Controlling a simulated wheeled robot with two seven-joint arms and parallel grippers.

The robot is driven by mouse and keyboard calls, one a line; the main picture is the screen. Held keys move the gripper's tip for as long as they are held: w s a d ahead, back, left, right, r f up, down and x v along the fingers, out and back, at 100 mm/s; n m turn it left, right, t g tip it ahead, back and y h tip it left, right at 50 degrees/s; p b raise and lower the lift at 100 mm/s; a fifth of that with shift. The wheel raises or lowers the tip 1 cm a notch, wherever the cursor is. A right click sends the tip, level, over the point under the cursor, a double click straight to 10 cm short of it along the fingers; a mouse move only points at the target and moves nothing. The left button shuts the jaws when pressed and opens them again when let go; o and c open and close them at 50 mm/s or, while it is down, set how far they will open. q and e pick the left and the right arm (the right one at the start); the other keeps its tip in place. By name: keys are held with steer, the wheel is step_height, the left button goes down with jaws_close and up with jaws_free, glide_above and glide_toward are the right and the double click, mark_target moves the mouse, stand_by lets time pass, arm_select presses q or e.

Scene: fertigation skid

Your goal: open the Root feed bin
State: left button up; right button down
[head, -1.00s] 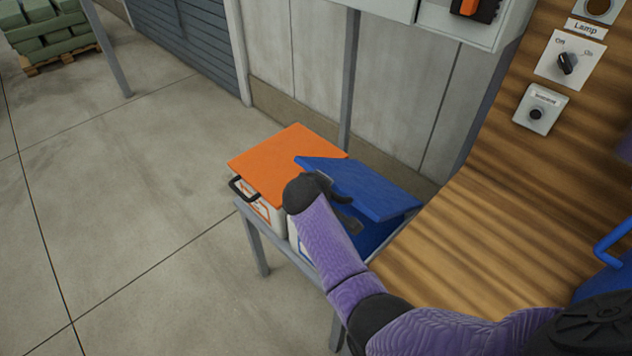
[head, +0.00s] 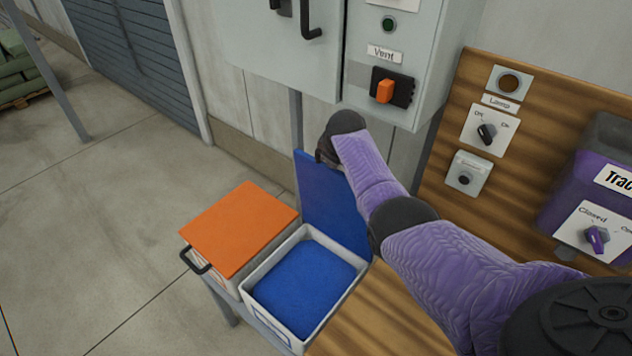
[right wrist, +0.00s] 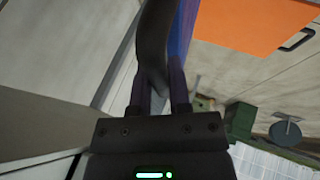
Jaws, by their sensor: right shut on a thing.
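A white bin (head: 349,289) with blue contents (head: 305,285) stands open. Its blue lid (head: 330,205) is swung up, close to upright, at the back. My right gripper (head: 324,158) is at the lid's upper edge. In the right wrist view, the fingers (right wrist: 162,92) are shut on the lid's dark handle (right wrist: 152,50). Beside this bin on the left is another bin with a shut orange lid (head: 240,228) and a black handle (head: 195,262). I cannot read the bins' front labels in the head view. My left gripper is out of view.
A grey cabinet with a Vent switch (head: 385,92) hangs above and behind the bins, close to my right gripper. A wooden panel (head: 470,90) with a Lamp knob (head: 487,133) is at right. A purple box (head: 590,180) stands at far right. Open floor lies left.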

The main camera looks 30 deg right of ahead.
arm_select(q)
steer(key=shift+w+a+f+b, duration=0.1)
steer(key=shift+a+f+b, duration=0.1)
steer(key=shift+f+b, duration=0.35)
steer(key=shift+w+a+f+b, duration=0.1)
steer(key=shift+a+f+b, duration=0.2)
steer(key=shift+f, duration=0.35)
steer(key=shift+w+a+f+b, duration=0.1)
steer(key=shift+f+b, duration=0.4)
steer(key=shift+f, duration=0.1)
arm_select(e)
steer(key=shift+w+d, duration=0.25)
steer(key=shift+d, duration=0.5)
steer(key=shift+w+d, duration=0.3)
steer(key=shift+d, duration=0.45)
steer(key=shift+w+d, duration=0.25)
steer(key=shift+d, duration=0.5)
steer(key=c, duration=0.6)
jaws_free()
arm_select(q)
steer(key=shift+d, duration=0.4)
